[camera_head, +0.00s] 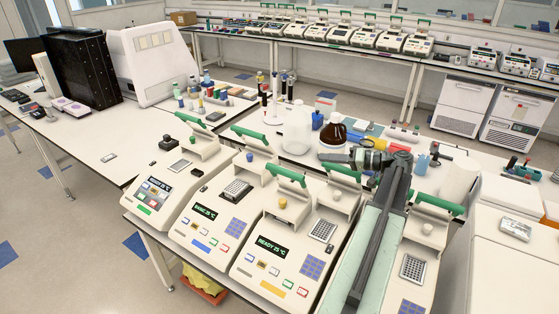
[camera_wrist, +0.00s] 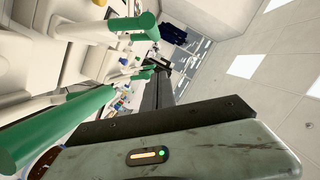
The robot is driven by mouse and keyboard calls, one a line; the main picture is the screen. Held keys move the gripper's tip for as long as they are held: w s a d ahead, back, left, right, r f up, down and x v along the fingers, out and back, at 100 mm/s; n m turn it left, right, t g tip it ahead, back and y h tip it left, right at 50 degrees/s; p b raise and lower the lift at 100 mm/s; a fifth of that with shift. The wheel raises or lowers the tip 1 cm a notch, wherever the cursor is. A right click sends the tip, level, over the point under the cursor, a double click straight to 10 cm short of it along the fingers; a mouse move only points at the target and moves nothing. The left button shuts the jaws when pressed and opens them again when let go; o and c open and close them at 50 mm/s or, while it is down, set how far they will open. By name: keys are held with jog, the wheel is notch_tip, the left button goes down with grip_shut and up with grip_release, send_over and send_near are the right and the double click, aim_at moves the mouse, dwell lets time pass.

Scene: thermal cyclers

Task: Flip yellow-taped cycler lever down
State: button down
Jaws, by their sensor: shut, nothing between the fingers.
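The yellow-taped cycler (camera_head: 262,262) is a white unit in the front row, with a yellow strip (camera_head: 271,289) low on its front panel and a lit screen. Its lid stands open and its green lever (camera_head: 292,178) is raised at the top. My gripper (camera_head: 326,157) is shut and empty, above and to the right of that lever and apart from it, in front of the brown bottle. In the wrist view, green lever bars (camera_wrist: 60,125) show at left; I cannot tell which cycler each belongs to.
Neighbouring cyclers stand close on both sides, with raised green levers (camera_head: 255,139) (camera_head: 440,204). My arm covers much of the cycler to the right. A white jug (camera_head: 297,130) and a brown bottle (camera_head: 332,134) stand behind the row. Bench space at left (camera_head: 85,145) is mostly clear.

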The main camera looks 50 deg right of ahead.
jog(key=shift+s+d+r, duration=0.1)
jog(key=w+a+f+b, duration=0.4)
jog(key=w+a, duration=0.3)
jog(key=w, duration=0.2)
dwell(0.4)
jog(key=shift+s+a+f, duration=0.1)
jog(key=shift+a+f, duration=0.05)
jog(key=shift+f, duration=0.05)
